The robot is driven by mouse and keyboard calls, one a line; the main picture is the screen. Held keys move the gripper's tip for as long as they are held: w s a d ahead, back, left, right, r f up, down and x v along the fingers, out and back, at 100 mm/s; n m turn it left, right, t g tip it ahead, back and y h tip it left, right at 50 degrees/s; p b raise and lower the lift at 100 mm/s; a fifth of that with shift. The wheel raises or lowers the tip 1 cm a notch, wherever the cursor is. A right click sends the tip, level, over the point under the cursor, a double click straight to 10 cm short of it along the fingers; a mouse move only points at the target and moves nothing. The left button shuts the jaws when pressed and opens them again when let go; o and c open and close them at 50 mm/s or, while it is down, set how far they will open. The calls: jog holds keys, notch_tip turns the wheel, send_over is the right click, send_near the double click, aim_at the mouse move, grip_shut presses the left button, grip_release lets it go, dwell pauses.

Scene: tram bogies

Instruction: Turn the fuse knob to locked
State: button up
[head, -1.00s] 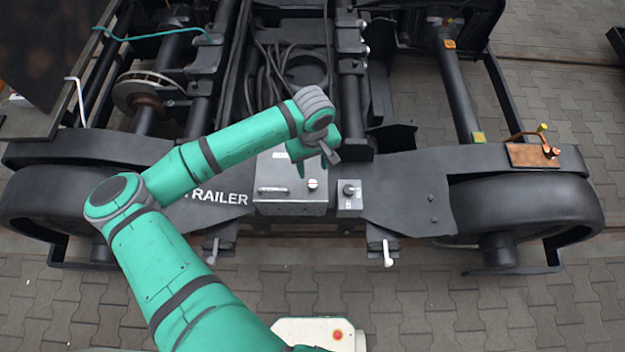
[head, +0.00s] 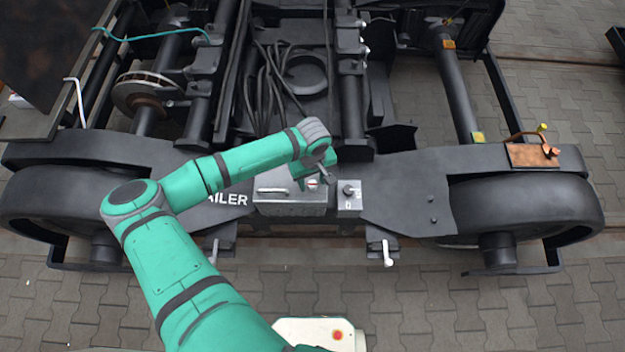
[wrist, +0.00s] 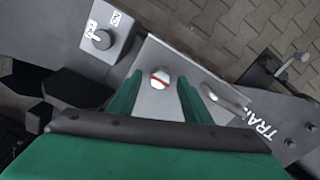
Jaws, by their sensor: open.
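A round pale knob with a red stripe (wrist: 160,78) sits on top of a grey metal box (head: 290,209); I take it for the fuse knob. It also shows in the head view (head: 313,184), partly hidden by my gripper. In the wrist view its stripe runs roughly across the picture. My gripper (wrist: 160,80) is open and points down at the box. Its two green fingers appear on either side of the knob, with gaps to both. I cannot tell the exact height of the fingertips above the lid.
A smaller grey box with a dark rotary switch (head: 348,190) and labels stands just right of the grey box. A bar handle (wrist: 222,98) is on the box's lid. Dark bogie frame and wheels (head: 525,208) surround it. White-tipped levers (head: 388,252) hang in front.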

jog(key=c, duration=1.1)
jog(key=shift+o, duration=0.2)
jog(key=shift+m, duration=0.3)
jog(key=m, duration=0.8)
jog(key=shift+m, duration=0.4)
jog(key=m, duration=0.4)
jog(key=shift+d+m, duration=0.1)
jog(key=shift+m, duration=2.2)
